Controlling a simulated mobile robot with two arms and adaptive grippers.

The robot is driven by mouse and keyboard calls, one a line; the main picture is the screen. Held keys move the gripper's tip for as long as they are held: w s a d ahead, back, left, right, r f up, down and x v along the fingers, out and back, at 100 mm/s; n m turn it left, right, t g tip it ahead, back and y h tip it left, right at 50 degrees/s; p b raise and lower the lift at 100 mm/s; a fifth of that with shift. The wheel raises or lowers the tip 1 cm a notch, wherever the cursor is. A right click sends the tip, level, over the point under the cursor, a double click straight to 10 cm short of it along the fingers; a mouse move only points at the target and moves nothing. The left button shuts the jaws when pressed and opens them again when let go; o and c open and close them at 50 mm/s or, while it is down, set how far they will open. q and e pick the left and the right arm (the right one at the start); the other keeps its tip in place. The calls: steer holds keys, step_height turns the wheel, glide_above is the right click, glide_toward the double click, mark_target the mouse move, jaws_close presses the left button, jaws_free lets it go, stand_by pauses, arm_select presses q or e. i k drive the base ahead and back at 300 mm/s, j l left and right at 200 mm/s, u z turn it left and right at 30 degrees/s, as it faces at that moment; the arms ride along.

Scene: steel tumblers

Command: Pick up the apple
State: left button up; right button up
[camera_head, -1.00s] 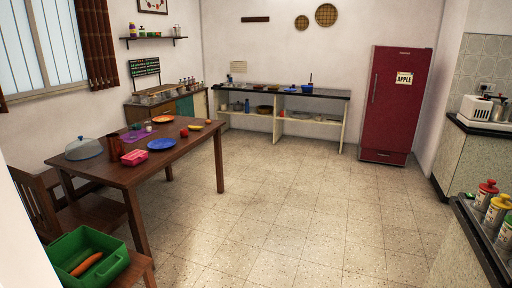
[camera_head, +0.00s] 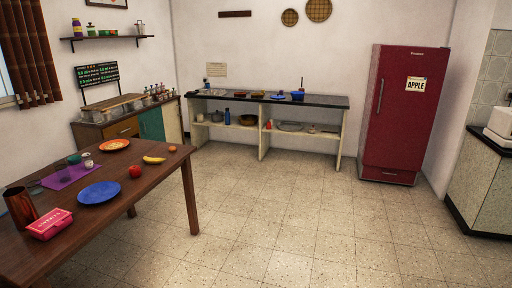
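A red apple (camera_head: 135,171) sits on the brown wooden table (camera_head: 150,208) at the left. It lies between the blue plate and the yellow banana, apart from both. A small round orange-red item (camera_head: 172,148) lies near the table's far right corner; it is too small to name. Neither of my grippers shows in the head view.
The table also holds a blue plate (camera_head: 99,192), a banana (camera_head: 154,160), an orange plate (camera_head: 115,145), a pink box (camera_head: 49,224) and a brown tumbler (camera_head: 19,207). A shelved counter (camera_head: 330,103) stands along the back wall. The tiled floor (camera_head: 290,215) is clear.

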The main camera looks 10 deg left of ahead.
mark_target(134, 171)
steer(key=i+j+u, duration=0.1)
steer(key=i+u, duration=0.3)
steer(key=i, duration=0.2)
steer(key=i+l+u, duration=0.1)
steer(key=i+u, duration=0.25)
steer(key=i, duration=0.25)
steer(key=i+l+u, duration=0.25)
steer(key=i+u, duration=0.15)
steer(key=i, duration=0.2)
